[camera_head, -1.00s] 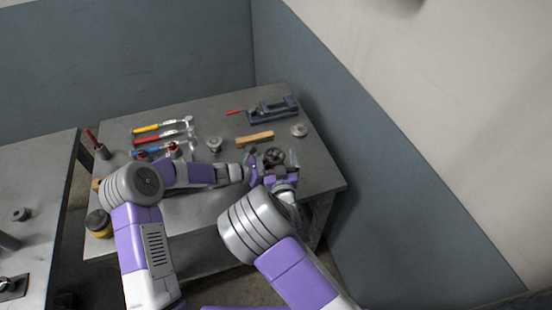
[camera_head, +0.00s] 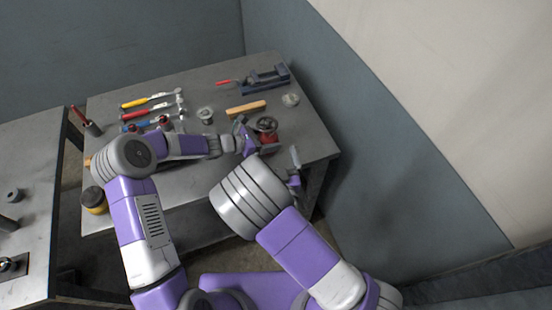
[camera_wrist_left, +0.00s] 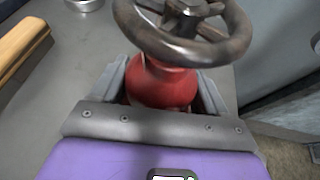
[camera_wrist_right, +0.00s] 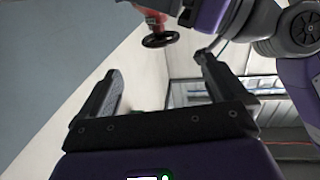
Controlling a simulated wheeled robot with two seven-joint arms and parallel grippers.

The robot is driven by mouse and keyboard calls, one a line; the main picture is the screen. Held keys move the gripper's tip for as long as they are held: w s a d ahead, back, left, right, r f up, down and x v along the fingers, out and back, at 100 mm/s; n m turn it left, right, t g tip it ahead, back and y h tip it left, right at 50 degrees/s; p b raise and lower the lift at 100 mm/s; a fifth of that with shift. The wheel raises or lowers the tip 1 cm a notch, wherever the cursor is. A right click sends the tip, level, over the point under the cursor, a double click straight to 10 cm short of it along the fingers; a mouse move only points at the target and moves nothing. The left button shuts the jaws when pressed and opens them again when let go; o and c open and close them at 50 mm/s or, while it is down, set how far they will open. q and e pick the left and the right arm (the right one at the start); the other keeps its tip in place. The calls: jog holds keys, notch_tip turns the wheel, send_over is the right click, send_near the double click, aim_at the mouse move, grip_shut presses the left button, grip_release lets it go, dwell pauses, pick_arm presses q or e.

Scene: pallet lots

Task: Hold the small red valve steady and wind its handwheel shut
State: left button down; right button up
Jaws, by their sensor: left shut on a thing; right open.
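The small red valve (camera_head: 268,138) is near the right edge of the bench, with its dark handwheel (camera_head: 267,124) on top. In the left wrist view the red body (camera_wrist_left: 160,84) stands between my left gripper's fingers (camera_wrist_left: 163,88), which are shut on it below the grey spoked handwheel (camera_wrist_left: 183,28). In the head view my left gripper (camera_head: 250,140) reaches it from the left. My right gripper (camera_wrist_right: 157,80) is open and empty, apart from the valve. The handwheel (camera_wrist_right: 160,40) shows beyond its fingers at the top of the right wrist view.
Hammers (camera_head: 152,100) lie at the back left. A yellow-black can (camera_head: 94,200) stands at the left front. A wall (camera_head: 370,150) runs along the right.

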aim_at(274, 130)
jog(key=shift+s, duration=0.25)
jog(key=f+g+y, duration=0.1)
jog(key=w+f+y, duration=0.1)
jog(key=w+d+f+n+g, duration=0.1)
jog(key=shift+w+f+g+y, duration=0.25)
jog(key=shift+f+g+y, duration=0.05)
jog(key=shift+f+y, duration=0.1)
jog(key=shift+w+d+r+y, duration=0.1)
jog(key=shift+w+d+y, duration=0.1)
jog(key=shift+y, duration=0.3)
jog(key=shift+w+d+r+n+y, duration=0.2)
jog(key=shift+n+y, duration=0.1)
jog(key=shift+n, duration=0.2)
jog(key=d+r+n+g+y, duration=0.1)
jog(key=d+r+n+y, duration=0.3)
jog(key=d, duration=0.1)
jog(key=x, duration=1.2)
jog(key=shift+s+a+f, duration=0.2)
jog(key=shift+a+f, duration=0.05)
jog(key=shift+a, duration=0.05)
